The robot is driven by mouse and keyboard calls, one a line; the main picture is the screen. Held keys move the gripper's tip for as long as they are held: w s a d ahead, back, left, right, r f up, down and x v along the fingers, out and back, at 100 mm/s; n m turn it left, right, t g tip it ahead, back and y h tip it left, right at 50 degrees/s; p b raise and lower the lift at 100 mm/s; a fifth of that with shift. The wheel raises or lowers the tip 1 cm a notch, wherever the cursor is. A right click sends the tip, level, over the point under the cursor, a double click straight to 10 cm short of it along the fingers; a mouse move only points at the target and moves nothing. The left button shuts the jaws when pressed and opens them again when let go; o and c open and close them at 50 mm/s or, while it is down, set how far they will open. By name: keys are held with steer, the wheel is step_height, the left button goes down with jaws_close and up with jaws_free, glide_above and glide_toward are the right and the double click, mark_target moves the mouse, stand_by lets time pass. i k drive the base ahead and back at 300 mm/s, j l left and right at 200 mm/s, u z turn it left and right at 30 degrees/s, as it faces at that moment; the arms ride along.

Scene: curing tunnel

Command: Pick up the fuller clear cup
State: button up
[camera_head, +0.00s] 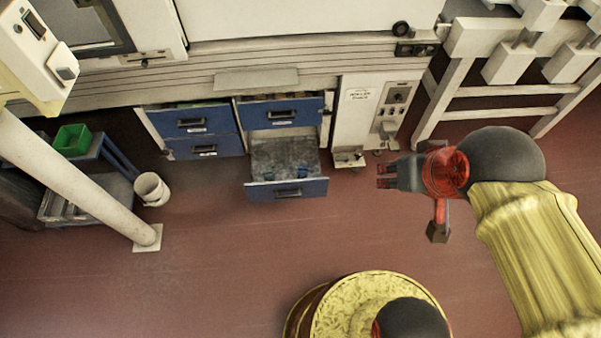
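No clear cup can be made out for certain. The pulled-out lower drawer (287,190) has a blue front and a grey, mottled inside. Two small bluish shapes lie in it near its front, one at the left and one at the right; they are too small to tell whether they are cups or how full they are. My gripper (381,176) is to the right of this drawer, pointing left, with its two fingertips apart and nothing between them.
Another blue drawer (283,113) above is partly open; blue drawers (194,120) stand to the left. A white control box (375,108) is just behind my gripper. A white bucket (151,188), green bin (72,140) and slanting white post (75,182) are at left.

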mark_target(302, 167)
steer(key=l+u, duration=0.1)
steer(key=u, duration=0.6)
steer(key=i+l+u, duration=0.15)
steer(key=l+u, duration=0.25)
steer(key=l, duration=0.25)
steer(key=l+u, duration=0.4)
steer(key=l, duration=0.2)
steer(key=l+u, duration=0.4)
steer(key=l, duration=0.3)
steer(key=k+l, duration=0.1)
steer(key=l, duration=1.25)
steer(key=k+u, duration=0.05)
